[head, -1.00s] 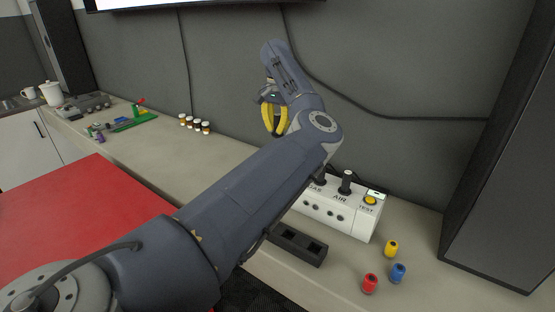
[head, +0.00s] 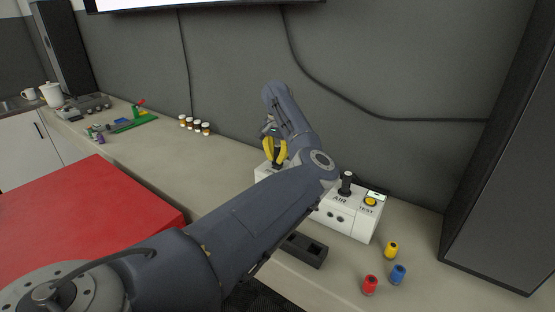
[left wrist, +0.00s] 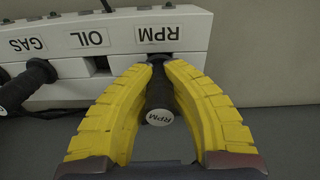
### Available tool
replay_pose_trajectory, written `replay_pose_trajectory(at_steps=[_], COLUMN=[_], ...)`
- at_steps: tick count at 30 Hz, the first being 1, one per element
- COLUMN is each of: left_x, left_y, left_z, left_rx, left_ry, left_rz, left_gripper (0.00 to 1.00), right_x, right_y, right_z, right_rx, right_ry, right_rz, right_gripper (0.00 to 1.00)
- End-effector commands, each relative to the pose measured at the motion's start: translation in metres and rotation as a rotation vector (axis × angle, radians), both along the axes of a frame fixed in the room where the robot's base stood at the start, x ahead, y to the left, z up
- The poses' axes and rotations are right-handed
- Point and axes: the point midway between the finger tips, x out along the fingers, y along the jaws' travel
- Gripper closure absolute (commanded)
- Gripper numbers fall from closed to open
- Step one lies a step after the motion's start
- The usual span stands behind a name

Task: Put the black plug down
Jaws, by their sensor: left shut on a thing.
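My left gripper (head: 274,153) has yellow fingers and is low at the far-left end of the white panel box (head: 345,222). In the left wrist view the gripper (left wrist: 158,75) is shut on a black plug (left wrist: 160,100) whose round end reads RPM. The plug's far end is at the box's front under the RPM label (left wrist: 158,34); whether it sits in the socket or only in front of it I cannot tell. Another black plug (left wrist: 28,84) sticks out below the GAS label. My arm hides the middle of the box in the head view. My right gripper is not in view.
A black block with square holes (head: 304,250) lies before the box. Yellow (head: 391,250), blue (head: 398,274) and red (head: 369,285) small cylinders stand to the right. A black handle (head: 347,183) rises from the box. Several small jars (head: 195,125) stand farther left.

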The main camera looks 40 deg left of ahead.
Motion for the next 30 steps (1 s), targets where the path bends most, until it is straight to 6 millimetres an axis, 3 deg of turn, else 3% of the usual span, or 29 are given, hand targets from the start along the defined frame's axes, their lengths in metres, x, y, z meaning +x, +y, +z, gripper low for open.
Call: replay_pose_trajectory(at_steps=[19, 20, 25, 30], left_x=[-0.0001, 0.0, 0.0, 0.0], left_y=[0.0002, 0.0002, 0.0002, 0.0002], left_z=[-0.0134, -0.0137, -0.0133, -0.0132], left_rx=[0.001, 0.001, 0.0, 0.0], left_ry=[0.0, 0.0, -0.001, -0.001], left_rz=[0.001, 0.001, 0.0, 0.0], left_gripper=[1.0, 0.88, 0.68, 0.68], right_x=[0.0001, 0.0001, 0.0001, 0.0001], right_y=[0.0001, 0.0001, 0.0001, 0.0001], right_z=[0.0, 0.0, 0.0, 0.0], right_rx=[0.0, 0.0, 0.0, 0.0], right_ry=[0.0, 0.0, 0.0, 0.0], right_rz=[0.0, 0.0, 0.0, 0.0], right_gripper=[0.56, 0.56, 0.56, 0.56])
